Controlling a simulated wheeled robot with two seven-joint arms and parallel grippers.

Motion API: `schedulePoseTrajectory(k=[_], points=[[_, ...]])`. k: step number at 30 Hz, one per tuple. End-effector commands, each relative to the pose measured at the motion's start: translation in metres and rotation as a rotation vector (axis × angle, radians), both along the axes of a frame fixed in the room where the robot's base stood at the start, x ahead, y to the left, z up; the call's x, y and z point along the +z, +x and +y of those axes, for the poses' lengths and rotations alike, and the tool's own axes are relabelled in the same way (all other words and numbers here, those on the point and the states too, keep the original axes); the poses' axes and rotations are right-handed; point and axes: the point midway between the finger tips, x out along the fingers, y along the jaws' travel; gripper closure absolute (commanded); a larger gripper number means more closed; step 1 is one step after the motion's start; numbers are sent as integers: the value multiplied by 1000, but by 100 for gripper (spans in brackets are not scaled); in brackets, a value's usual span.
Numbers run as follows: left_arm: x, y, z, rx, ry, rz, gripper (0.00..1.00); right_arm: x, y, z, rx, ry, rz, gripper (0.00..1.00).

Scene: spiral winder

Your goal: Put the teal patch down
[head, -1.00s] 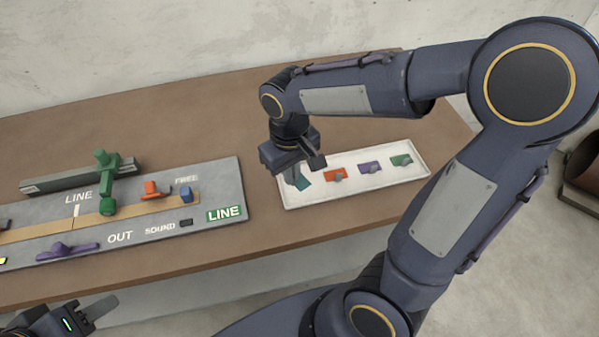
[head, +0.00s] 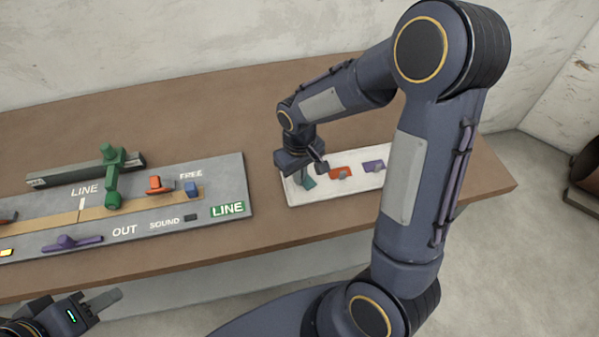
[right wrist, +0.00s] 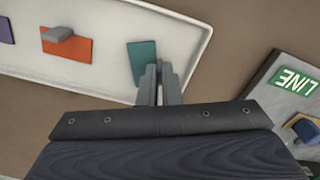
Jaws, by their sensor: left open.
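The teal patch (head: 308,182) is at the left end of the white tray (head: 292,200); it also shows in the right wrist view (right wrist: 142,62). My right gripper (head: 318,170) is over it from above, its fingers (right wrist: 160,70) close together at the patch's edge. The patch's grip tab is hidden between them. I cannot tell whether the patch touches the tray floor. My left gripper (head: 105,300) is open and empty at the lower left, in front of the table.
An orange patch (head: 334,175) and a purple patch (head: 374,166) lie in the tray. The grey LINE panel (head: 140,232) with a green stand (head: 114,180) is to the left. Brown table is bare between panel and tray. My right arm covers the tray's right end.

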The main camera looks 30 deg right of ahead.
Motion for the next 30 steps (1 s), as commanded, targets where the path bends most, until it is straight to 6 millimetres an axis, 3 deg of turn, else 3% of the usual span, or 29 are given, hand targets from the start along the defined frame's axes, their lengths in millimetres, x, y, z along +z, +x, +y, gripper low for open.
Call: schedulePoseTrajectory(k=[5,6,10,19,23,30], points=[[-5,0,0,0,0,0,58,-6,0,0,0,0,0,100],[-3,0,0,0,0,0,58,-4,0,0,0,0,0,91],[-3,0,0,0,0,0,58,-4,0,0,0,0,0,74],[-1,0,0,0,0,0,58,-1,0,0,0,0,0,74],[1,0,0,0,0,0,58,10,1,0,-1,1,-5,74],[3,0,0,0,0,0,58,60,1,0,1,1,-8,74]])
